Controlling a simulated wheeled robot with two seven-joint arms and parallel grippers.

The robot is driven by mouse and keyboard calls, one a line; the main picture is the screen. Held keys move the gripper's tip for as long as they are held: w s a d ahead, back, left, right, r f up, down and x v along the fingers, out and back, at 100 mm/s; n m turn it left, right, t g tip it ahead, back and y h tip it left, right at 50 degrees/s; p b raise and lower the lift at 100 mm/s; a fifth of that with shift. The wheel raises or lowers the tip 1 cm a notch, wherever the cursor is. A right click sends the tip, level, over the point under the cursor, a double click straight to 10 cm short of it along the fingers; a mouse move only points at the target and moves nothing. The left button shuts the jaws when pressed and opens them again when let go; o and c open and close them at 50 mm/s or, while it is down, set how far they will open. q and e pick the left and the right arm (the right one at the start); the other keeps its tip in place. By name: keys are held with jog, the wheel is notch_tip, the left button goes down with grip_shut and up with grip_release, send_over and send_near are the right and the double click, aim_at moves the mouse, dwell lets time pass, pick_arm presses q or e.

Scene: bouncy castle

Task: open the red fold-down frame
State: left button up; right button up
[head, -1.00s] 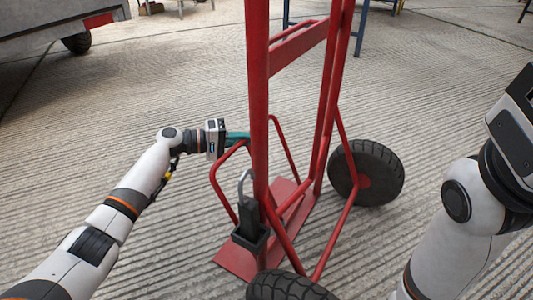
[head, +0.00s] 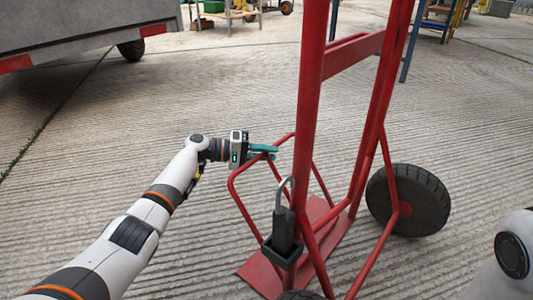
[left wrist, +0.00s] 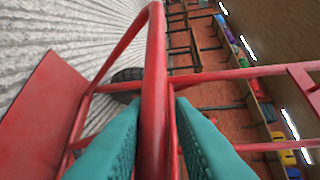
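The red fold-down frame (head: 245,205) is a bent tube loop low on the red hand truck (head: 308,110). It stands out to the left of the uprights at a slant, above the toe plate. My left gripper (head: 265,152) is at the frame's upper bar, its teal fingers pointing right. In the left wrist view the red bar (left wrist: 153,90) runs between the two fingers (left wrist: 158,110). A thin gap shows beside the right finger, so the gripper looks open around the bar. My right gripper is out of view; only part of my right arm shows at the right edge.
The red toe plate (head: 262,275) lies on ribbed concrete. A black wheel (head: 408,200) stands at right. A grey trailer (head: 80,30) is at back left. The floor left of the truck is clear.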

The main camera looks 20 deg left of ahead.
pick_arm(q)
jog(key=shift+o, duration=1.4)
jog(key=shift+a+r, duration=0.1)
jog(key=p+v, duration=0.5)
jog(key=v, duration=0.7)
jog(key=shift+p, duration=0.3)
